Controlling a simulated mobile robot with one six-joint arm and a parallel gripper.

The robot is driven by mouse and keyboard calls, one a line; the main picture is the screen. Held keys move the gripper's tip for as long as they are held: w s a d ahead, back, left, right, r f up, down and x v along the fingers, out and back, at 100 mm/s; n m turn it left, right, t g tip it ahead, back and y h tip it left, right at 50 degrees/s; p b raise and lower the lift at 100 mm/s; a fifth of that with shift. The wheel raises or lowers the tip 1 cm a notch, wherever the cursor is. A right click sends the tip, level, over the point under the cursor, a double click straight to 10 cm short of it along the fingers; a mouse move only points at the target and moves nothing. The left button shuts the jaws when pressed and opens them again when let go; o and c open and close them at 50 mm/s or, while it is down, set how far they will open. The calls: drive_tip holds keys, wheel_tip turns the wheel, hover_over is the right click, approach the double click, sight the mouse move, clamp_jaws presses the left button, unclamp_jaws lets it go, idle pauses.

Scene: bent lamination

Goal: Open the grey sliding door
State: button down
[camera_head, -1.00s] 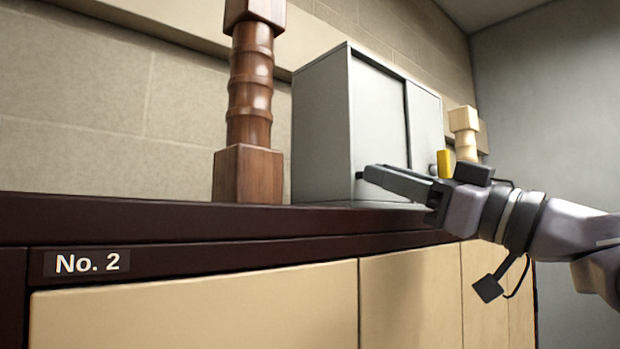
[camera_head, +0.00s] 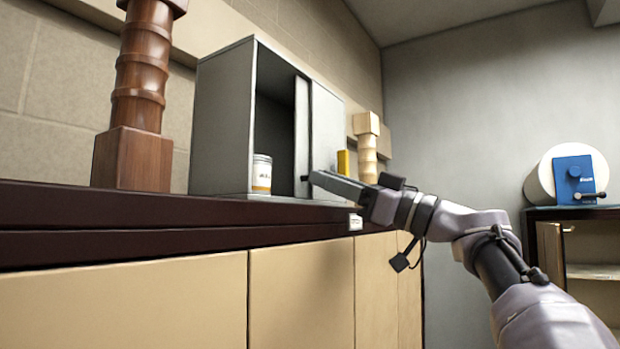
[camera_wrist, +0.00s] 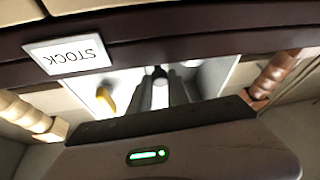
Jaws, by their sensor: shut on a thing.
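The grey sliding door (camera_head: 301,125) belongs to a grey cabinet (camera_head: 222,120) on the dark countertop. A narrow strip of the door shows beside the right front panel (camera_head: 328,130); the rest is hidden. The left part of the cabinet front is open. A white jar with an orange band (camera_head: 262,174) stands inside. My gripper (camera_head: 314,177) is shut on the small dark handle (camera_head: 305,178) near the door's lower part. In the wrist view my fingers (camera_wrist: 160,85) reach to the handle against the pale cabinet front.
A dark wooden turned post (camera_head: 138,95) stands left of the cabinet. The STOCK label (camera_wrist: 67,55) is on the counter edge. A blue-faced drum (camera_head: 573,180) sits far right.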

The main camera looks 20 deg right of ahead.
drive_tip(key=c, duration=1.2)
unclamp_jaws()
drive_tip(key=b+v, duration=0.7)
drive_tip(key=v, duration=1)
drive_tip(key=shift+s, duration=0.2)
drive_tip(key=shift+f, duration=0.1)
